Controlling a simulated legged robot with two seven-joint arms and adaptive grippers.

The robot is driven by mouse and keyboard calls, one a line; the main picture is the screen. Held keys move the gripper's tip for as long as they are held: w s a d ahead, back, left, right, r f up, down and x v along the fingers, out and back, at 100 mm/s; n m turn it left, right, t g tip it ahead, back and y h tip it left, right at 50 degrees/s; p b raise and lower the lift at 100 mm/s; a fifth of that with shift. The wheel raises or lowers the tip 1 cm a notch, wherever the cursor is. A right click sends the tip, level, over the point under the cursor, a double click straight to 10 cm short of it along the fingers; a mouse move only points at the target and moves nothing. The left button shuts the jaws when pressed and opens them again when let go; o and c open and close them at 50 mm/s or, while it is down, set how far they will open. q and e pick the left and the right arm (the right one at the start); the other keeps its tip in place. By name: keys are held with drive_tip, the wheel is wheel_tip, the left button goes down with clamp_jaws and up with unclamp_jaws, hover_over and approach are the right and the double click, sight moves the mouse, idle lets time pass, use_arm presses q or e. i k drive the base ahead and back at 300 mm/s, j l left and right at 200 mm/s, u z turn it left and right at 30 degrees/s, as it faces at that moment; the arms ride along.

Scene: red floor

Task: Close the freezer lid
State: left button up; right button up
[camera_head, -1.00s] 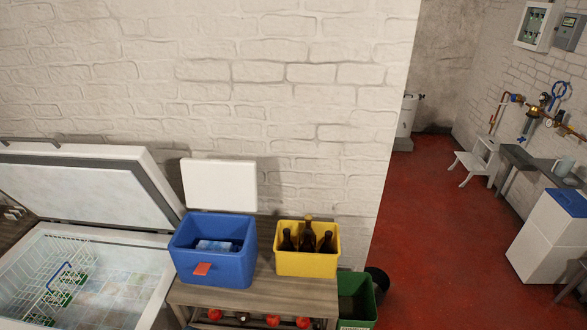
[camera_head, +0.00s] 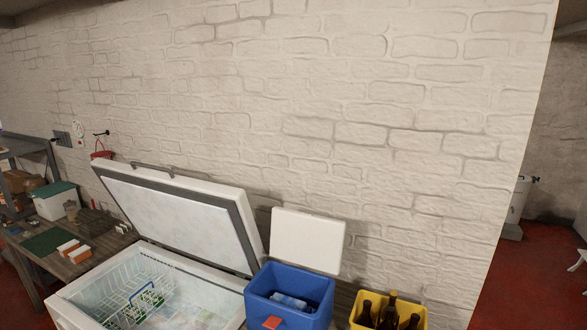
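The chest freezer (camera_head: 72,308) stands at the lower left of the head view, with its front cut off by the bottom edge. Its white lid (camera_head: 180,220) is open, tilted up and back toward the brick wall, with a grey seal around its inner face. A handle (camera_head: 152,169) shows on the lid's top edge. A white wire basket (camera_head: 125,280) with a blue handle and green items sits inside the frosted freezer. Neither of my grippers is in view.
A blue cooler (camera_head: 290,312) with its white lid (camera_head: 308,240) raised stands right of the freezer, close to it. A yellow crate (camera_head: 375,325) of brown bottles is farther right. A cluttered workbench (camera_head: 85,262) stands left of the freezer.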

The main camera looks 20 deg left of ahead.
sight(212, 223)
drive_tip(key=u, duration=1.6)
drive_tip(key=i+j+z, duration=0.1)
drive_tip(key=z, duration=0.65)
drive_tip(key=i+j+z, duration=0.25)
drive_tip(key=j, duration=0.2)
drive_tip(key=j+z, duration=0.2)
drive_tip(key=j, duration=0.25)
drive_tip(key=i+j+z, duration=0.25)
drive_tip(key=j, duration=0.3)
drive_tip(key=j+z, duration=0.25)
drive_tip(key=j, duration=0.2)
